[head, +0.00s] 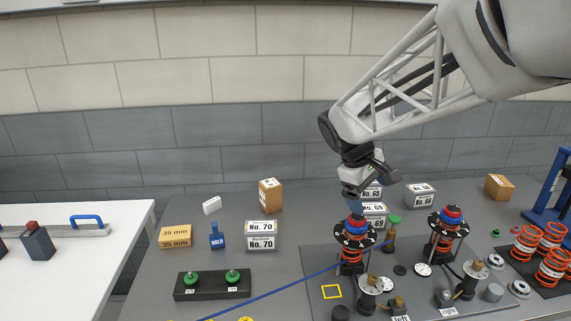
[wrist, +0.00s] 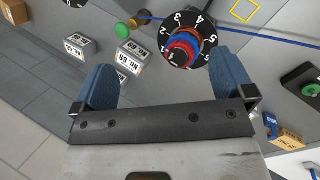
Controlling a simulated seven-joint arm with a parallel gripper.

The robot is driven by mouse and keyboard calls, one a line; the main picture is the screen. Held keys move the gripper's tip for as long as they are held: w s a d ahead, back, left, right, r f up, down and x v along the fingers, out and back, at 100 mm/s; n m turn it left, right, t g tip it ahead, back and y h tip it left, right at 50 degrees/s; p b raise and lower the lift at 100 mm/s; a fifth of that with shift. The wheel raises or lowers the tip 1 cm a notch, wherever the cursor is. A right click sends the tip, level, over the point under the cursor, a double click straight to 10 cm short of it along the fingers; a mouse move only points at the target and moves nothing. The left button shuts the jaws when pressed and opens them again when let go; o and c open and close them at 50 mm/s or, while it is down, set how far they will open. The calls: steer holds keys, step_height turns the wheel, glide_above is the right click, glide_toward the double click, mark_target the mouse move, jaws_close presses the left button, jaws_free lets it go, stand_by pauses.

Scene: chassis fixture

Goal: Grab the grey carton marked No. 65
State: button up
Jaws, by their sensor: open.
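The grey carton marked No. 65 (head: 373,191) stands on the grey bench just right of my gripper's fingers in the head view, behind the carton marked No. 69 (head: 375,222). My gripper (head: 355,197) points down, open and empty, and hides part of No. 65. In the wrist view, the blue fingers of my gripper (wrist: 165,78) are spread apart. The No. 69 carton (wrist: 130,56) is beyond the left finger. A carton face that seems to be No. 65 (wrist: 123,76) shows beside that finger, partly hidden.
A dial-topped spring post (head: 354,240) rises close in front of my gripper. A blue cable (head: 290,288) crosses the bench. A brown box (head: 270,196) stands at the back.

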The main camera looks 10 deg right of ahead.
steer(key=w+d+f+n+g+h, duration=0.1)
steer(key=w+d+f+n+h, duration=0.15)
steer(key=w, duration=0.85)
steer(key=w+d+f+n+h, duration=0.2)
steer(key=w+d+f+n, duration=0.15)
steer(key=w, duration=0.85)
steer(key=n+h, duration=0.5)
glide_toward(369, 188)
steer(key=w+d+r, duration=0.1)
steer(key=w+d, duration=0.1)
steer(key=w, duration=0.1)
steer(key=shift+w+r+y, duration=0.15)
steer(key=shift+r+y, duration=0.1)
steer(key=shift+x, duration=1.25)
steer(key=shift+x, duration=2.6)
steer(key=shift+f, duration=0.15)
